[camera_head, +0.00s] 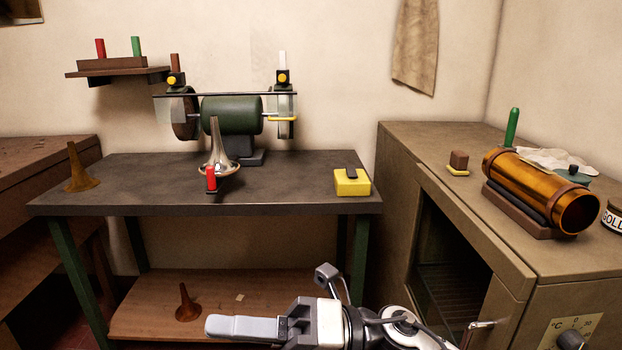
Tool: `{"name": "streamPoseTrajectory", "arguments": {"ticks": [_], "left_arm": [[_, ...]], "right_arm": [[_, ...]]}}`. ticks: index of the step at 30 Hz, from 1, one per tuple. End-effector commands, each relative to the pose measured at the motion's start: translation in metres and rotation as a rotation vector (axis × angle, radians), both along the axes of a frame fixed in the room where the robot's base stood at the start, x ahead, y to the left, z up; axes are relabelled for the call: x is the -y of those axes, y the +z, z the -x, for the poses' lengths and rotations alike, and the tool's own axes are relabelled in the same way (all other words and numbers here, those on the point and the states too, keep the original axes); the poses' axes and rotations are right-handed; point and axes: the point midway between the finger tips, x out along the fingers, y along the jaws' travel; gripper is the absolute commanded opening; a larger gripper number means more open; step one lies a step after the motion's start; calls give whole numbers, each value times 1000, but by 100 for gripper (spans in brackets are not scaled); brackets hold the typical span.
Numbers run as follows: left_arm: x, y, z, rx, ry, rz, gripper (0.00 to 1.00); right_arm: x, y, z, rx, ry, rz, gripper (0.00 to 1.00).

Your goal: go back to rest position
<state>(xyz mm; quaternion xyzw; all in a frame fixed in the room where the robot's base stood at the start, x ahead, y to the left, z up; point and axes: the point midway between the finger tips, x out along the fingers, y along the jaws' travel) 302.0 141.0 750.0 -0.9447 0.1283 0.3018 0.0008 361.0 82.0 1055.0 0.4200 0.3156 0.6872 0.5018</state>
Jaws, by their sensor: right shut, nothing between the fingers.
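My right gripper (235,327) is at the bottom middle of the head view, its shut fingers pointing left with nothing held. It shows in front of the bench (285,197), over the view of the lower shelf (240,285). Part of my right arm runs off the bottom edge. My left gripper is not in view. A silvery horn bell (218,155) stands upright on the bench, with a red-handled piece (211,179) in front of it.
A green buffing machine (231,115) stands at the back of the bench, a yellow block (352,183) at its right. Brown horns stand at the left (79,168) and on the lower shelf (187,303). The right cabinet (450,155) bears a copper-coloured cylinder (540,185).

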Motion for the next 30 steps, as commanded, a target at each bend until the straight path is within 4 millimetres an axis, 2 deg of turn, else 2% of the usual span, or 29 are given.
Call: {"name": "streamPoseTrajectory", "arguments": {"ticks": [1,2,5,8,10,13,15,19,21,24,30], "left_arm": [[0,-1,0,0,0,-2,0],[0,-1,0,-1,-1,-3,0],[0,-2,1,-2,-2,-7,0],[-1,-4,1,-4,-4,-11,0],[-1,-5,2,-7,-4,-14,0],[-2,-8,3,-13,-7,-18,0],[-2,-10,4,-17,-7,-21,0],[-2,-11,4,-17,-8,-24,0],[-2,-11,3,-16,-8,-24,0],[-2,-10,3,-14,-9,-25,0],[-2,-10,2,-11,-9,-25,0]], "right_arm": [[7,-1,-10,-186,-82,-99,0],[14,-2,-18,-294,-132,-153,0],[44,-23,-46,-657,-304,-311,0],[84,-71,-65,-1032,-480,-448,0],[115,-116,-66,-1291,-603,-529,0],[153,-179,-50,-1613,-759,-620,0],[176,-219,-30,-1807,-857,-670,0],[205,-274,14,-2083,-999,-735,0],[215,-293,34,-2182,-1052,-756,0],[223,-308,53,-2271,-1099,-773,0],[226,-314,61,-2308,-1119,-780,0]]}}
